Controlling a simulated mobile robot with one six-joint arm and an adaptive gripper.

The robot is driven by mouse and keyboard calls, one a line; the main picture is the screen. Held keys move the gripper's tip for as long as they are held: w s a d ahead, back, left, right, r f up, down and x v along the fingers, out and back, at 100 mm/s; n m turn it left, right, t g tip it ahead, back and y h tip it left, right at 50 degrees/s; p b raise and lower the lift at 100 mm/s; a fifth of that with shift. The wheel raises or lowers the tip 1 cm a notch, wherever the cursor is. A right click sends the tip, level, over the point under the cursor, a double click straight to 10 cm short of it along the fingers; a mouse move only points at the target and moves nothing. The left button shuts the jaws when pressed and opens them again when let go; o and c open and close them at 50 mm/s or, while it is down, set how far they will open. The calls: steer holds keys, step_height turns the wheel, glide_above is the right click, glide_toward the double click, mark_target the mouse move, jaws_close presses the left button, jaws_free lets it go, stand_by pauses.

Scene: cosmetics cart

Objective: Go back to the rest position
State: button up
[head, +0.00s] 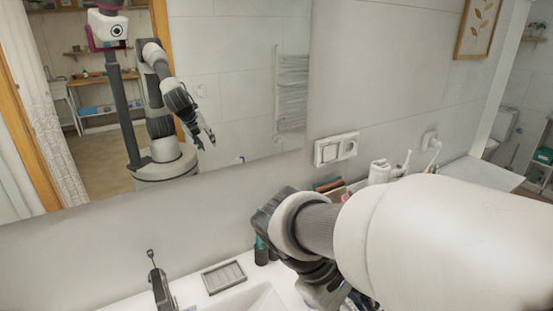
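My arm (430,235) reaches in from the right over the sink counter and bends downward at its wrist. My gripper (322,292) is partly visible at the bottom edge, below the wrist. Its fingertips are hidden or out of frame, so I cannot tell whether it is open or shut, or whether it holds anything. The mirror (235,70) shows my reflection with the arm stretched forward and down. The gripper is too small there to judge.
A faucet (160,285) and a grey soap dish (223,277) are on the white counter, left of my wrist. A dark bottle (261,252) stands close to the wrist. White items (380,172) stand behind the arm near the wall socket (336,150).

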steer(key=s+r+m+t+y, duration=0.3)
steer(key=s+m+t+y, duration=0.2)
steer(key=s+m, duration=0.4)
steer(key=shift+r+y, duration=0.25)
steer(key=shift+y, duration=0.35)
